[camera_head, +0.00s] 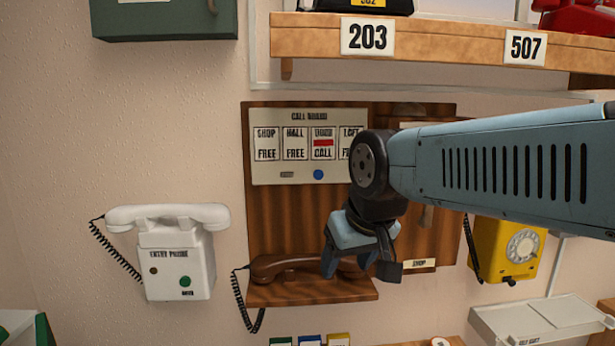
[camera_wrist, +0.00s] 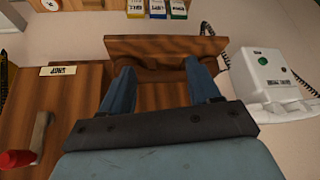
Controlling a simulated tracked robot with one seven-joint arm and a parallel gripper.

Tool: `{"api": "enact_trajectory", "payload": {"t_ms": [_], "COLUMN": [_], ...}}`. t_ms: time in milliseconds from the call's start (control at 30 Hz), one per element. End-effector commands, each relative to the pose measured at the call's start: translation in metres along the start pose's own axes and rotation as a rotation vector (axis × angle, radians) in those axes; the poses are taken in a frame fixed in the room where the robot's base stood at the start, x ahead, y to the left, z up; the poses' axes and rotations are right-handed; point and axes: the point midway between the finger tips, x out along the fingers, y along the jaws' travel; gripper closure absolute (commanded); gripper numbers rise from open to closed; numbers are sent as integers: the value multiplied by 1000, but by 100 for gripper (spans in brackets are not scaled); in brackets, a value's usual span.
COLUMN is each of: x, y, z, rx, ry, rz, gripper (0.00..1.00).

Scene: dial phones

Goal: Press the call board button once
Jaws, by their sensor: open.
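The call board (camera_head: 300,183) is a pale panel on a brown wooden wall board, with its right end hidden behind my arm. Its windows read SHOP FREE, HALL FREE and a third with a red bar (camera_head: 323,142) above CALL; a LOFT window is partly covered. A round blue button (camera_head: 318,174) sits at the panel's lower edge, uncovered. My gripper (camera_head: 358,270) is open and empty, below and right of the button, in front of the brown handset (camera_head: 283,264) and wooden shelf (camera_head: 312,291). In the wrist view the open fingers (camera_wrist: 163,82) frame the shelf; the blue button is not seen there.
A white entry phone (camera_head: 180,262) hangs at left and a yellow dial phone (camera_head: 508,248) at right. A shelf labelled 203 (camera_head: 320,37) runs above the board. A red-ended lever (camera_wrist: 22,158) shows in the wrist view.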

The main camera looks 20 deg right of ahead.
Motion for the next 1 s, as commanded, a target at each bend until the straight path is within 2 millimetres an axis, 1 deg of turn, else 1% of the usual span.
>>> {"api": "enact_trajectory", "payload": {"t_ms": [33,67,600,633,1000], "x": [0,0,0,0,0], "y": [0,0,0,0,0], "z": [0,0,0,0,0], "rx": [0,0,0,0,0], "ry": [0,0,0,0,0], "rz": [0,0,0,0,0], "gripper": [43,46,98,100,100]}}
